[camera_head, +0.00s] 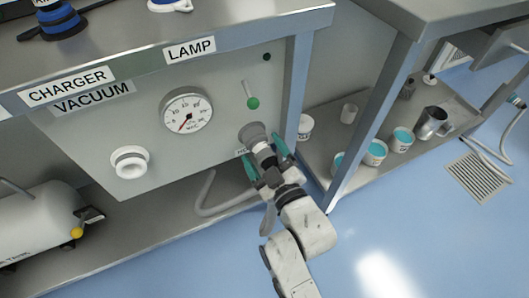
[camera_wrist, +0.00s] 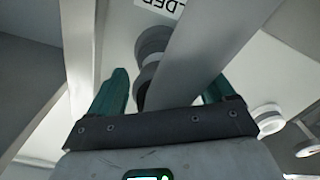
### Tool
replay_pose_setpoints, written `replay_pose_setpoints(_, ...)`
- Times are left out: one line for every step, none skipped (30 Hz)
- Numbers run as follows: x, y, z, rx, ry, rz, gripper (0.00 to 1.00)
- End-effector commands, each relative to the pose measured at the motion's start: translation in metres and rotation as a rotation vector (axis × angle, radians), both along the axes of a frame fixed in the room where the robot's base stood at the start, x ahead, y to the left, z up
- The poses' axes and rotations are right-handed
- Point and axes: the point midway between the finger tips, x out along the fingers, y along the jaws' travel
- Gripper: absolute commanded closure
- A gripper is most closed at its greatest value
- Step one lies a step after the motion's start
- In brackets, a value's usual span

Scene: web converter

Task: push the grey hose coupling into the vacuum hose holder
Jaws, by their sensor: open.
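The round grey hose holder (camera_head: 251,131) sticks out of the front panel in the head view, and it also shows in the wrist view (camera_wrist: 153,41). The hose coupling (camera_head: 263,152) is dark grey and lies in line with the holder, its front end at or in it; the exact depth cannot be told. My gripper (camera_head: 261,149) has its two green fingers on either side of the coupling, open, with the coupling between them. In the wrist view the fingers (camera_wrist: 165,80) stand wide apart, and a grey hose (camera_wrist: 200,45) crosses between them, hiding part of the coupling.
The panel carries a pressure gauge (camera_head: 187,111), a white round port (camera_head: 130,162) and a green-tipped lever (camera_head: 252,102). A grey bench leg (camera_head: 298,90) stands close right of the gripper. Cups and a metal jug (camera_head: 430,122) sit on the right shelf. The floor in front is clear.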

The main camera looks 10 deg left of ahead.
Motion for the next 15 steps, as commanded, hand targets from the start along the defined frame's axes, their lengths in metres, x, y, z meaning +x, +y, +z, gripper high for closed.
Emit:
replay_pose_setpoints(0.0,0.0,0.0,0.0,0.0,0.0,0.18)
replay_pose_setpoints(0.0,0.0,0.0,0.0,0.001,-0.001,0.18)
replay_pose_setpoints(0.0,0.0,0.0,0.0,0.001,-0.001,0.18)
replay_pose_setpoints(0.0,0.0,-0.001,-0.001,0.002,0.0,0.18)
replay_pose_setpoints(0.0,0.0,-0.001,-0.001,0.002,0.0,0.18)
replay_pose_setpoints(-0.001,-0.001,-0.001,-0.001,0.002,0.0,0.18)
replay_pose_setpoints(-0.002,-0.001,-0.001,-0.001,0.003,0.001,0.18)
replay_pose_setpoints(-0.004,-0.002,-0.001,-0.001,0.004,0.0,0.18)
replay_pose_setpoints(-0.007,-0.004,-0.001,-0.001,0.003,0.001,0.18)
replay_pose_setpoints(-0.009,-0.006,0.0,-0.001,0.003,0.001,0.18)
replay_pose_setpoints(-0.013,-0.008,0.0,-0.001,0.004,0.0,0.18)
replay_pose_setpoints(-0.018,-0.012,0.0,-0.002,0.004,0.0,0.18)
replay_pose_setpoints(-0.022,-0.015,0.0,-0.002,0.004,0.0,0.18)
replay_pose_setpoints(-0.027,-0.018,0.0,-0.002,0.004,0.0,0.18)
replay_pose_setpoints(-0.033,-0.022,0.0,-0.002,0.005,0.001,0.18)
